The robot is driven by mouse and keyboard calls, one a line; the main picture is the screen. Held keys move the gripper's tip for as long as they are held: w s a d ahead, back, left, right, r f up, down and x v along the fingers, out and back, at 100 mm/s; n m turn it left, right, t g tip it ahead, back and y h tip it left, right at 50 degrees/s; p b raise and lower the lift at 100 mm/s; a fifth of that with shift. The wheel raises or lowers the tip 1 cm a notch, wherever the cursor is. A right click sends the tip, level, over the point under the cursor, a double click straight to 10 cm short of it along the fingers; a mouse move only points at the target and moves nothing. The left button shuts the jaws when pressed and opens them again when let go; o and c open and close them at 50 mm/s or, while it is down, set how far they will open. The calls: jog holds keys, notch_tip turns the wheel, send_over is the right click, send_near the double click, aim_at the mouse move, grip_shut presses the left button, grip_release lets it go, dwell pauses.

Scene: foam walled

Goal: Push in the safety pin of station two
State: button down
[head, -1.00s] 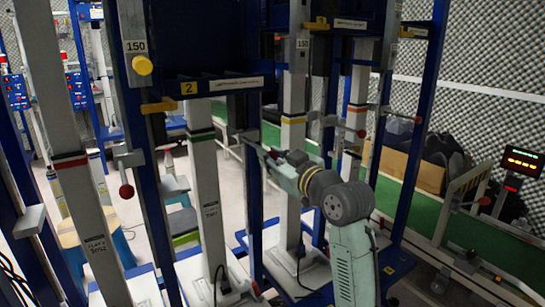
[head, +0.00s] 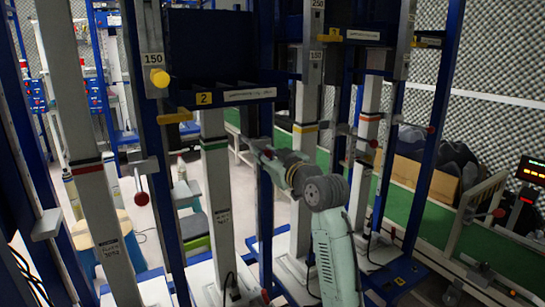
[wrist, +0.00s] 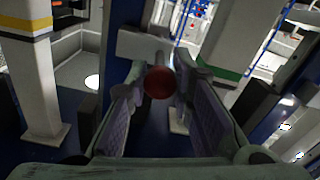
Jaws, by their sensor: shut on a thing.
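Station two carries a yellow plate marked 2 (head: 204,98) on a blue cross beam, with a pale post (head: 217,190) with a green band below it. A pale bracket (wrist: 145,45) is just beyond the knob. The head view does not show the held knob clearly.
A yellow knob (head: 160,78) is on the column marked 150 at left. Another red ball knob (head: 141,198) hangs by the left post. Blue uprights stand close around my arm. A cardboard box (head: 425,178) and a red-lit display (head: 533,171) are at right.

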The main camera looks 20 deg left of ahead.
jog(key=shift+r, duration=0.15)
jog(key=c, duration=1.4)
grip_release()
jog(key=shift+w+a, duration=0.1)
jog(key=shift+a, duration=0.05)
jog(key=v, duration=1.2)
jog(key=shift+f, duration=0.2)
